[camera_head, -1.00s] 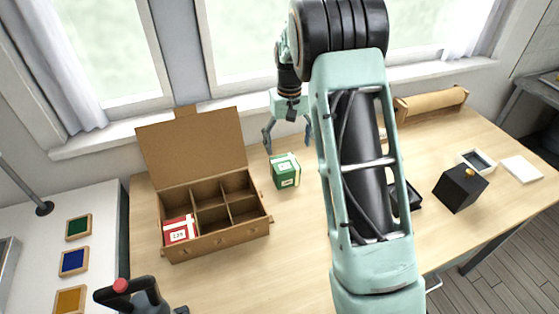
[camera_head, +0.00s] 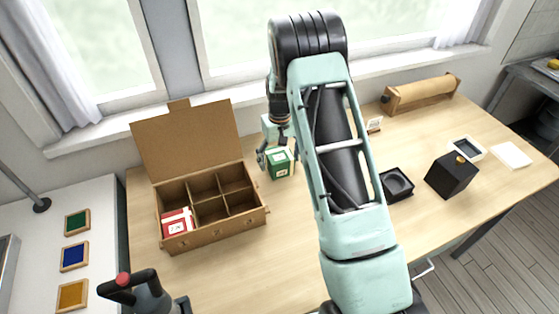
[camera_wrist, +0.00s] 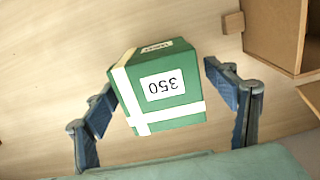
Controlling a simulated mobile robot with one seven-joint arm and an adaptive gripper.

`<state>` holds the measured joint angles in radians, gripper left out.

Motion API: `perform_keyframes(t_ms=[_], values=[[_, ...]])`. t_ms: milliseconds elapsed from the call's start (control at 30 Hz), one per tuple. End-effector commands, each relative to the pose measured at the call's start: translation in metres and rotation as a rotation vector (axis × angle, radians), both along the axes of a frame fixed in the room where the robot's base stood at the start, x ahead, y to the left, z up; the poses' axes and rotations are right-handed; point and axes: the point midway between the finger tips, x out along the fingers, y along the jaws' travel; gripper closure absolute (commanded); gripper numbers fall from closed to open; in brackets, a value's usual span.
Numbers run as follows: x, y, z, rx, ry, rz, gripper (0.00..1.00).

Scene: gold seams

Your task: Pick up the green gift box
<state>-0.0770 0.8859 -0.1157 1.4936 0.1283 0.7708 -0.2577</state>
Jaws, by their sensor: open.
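The green gift box (camera_head: 279,164) with cream ribbon stands on the wooden table, just right of the cardboard box. In the wrist view the green gift box (camera_wrist: 160,88) shows a white label reading 350, upside down. My gripper (camera_head: 271,158) is at the green box, partly hidden behind my own arm. In the wrist view my gripper (camera_wrist: 162,100) is open, with one blue finger on each side of the green box. The left finger is close to the box; a gap shows at the right finger. I cannot tell whether the left finger touches it.
The open cardboard box (camera_head: 238,225) has several compartments; a red gift box (camera_head: 178,223) sits in its front left one. A black box (camera_head: 452,176), a black tray (camera_head: 408,191) and a paper roll (camera_head: 422,92) are to the right. The front of the table is clear.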

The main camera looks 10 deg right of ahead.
Motion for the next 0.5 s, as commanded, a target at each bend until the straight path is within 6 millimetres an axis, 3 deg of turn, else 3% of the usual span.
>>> perform_keyframes(t_ms=[233, 500], values=[[0.0005, 0.0001, -0.0011, 0.0, -0.002, 0.0, 0.23], [0.0005, 0.0001, -0.0009, 0.0, -0.001, -0.001, 0.53]])
